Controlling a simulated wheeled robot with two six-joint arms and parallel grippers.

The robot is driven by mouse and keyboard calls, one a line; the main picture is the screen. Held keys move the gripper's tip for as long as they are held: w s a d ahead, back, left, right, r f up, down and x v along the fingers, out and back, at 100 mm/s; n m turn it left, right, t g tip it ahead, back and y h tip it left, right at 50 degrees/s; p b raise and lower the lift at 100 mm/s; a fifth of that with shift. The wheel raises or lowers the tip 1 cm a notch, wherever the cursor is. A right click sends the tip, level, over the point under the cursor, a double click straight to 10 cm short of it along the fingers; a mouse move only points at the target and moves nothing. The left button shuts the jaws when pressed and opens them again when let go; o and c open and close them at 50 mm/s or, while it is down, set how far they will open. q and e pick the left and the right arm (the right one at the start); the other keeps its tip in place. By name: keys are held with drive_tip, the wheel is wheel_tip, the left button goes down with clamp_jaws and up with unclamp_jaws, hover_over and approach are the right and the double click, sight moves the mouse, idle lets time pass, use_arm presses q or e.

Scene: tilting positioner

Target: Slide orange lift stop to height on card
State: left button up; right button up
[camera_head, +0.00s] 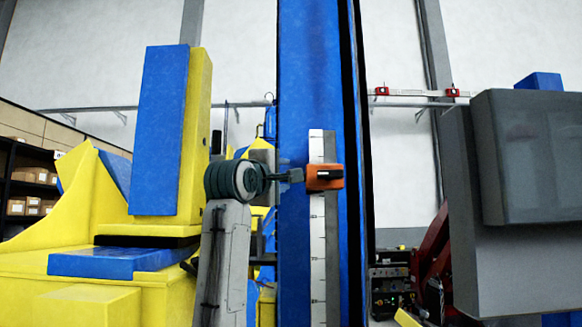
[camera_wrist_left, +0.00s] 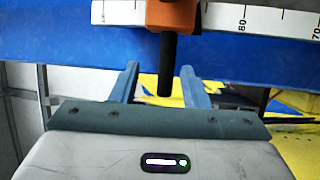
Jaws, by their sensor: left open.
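The orange lift stop (camera_head: 318,184) sits on a white ruled scale (camera_head: 318,262) on the front of a blue upright column (camera_head: 300,80). In the left wrist view the stop (camera_wrist_left: 173,14) is at the top, with a black handle (camera_wrist_left: 169,66) sticking out toward me. My left gripper (camera_head: 296,175) is at the stop's height, just left of it in the head view. In the wrist view its two fingers (camera_wrist_left: 160,69) are open, one either side of the handle's end, with gaps showing. I see no card. My right gripper is out of view.
A yellow and blue machine (camera_head: 165,150) stands to the left. A large dark grey block (camera_head: 535,170) fills the right side. A small control box (camera_head: 390,292) and red machinery (camera_head: 435,255) stand low behind. Shelves with boxes (camera_head: 30,175) are at far left.

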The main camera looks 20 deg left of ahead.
use_arm(q)
drive_tip(key=f+p+x, duration=0.1)
drive_tip(key=p+x, duration=0.2)
drive_tip(key=x, duration=0.4)
drive_tip(key=shift+w+a, duration=0.3)
drive_tip(key=shift+a, duration=0.1)
drive_tip(key=shift+a+r, duration=0.1)
drive_tip(key=shift+c, duration=0.8)
drive_tip(key=shift+w, duration=0.15)
clamp_jaws()
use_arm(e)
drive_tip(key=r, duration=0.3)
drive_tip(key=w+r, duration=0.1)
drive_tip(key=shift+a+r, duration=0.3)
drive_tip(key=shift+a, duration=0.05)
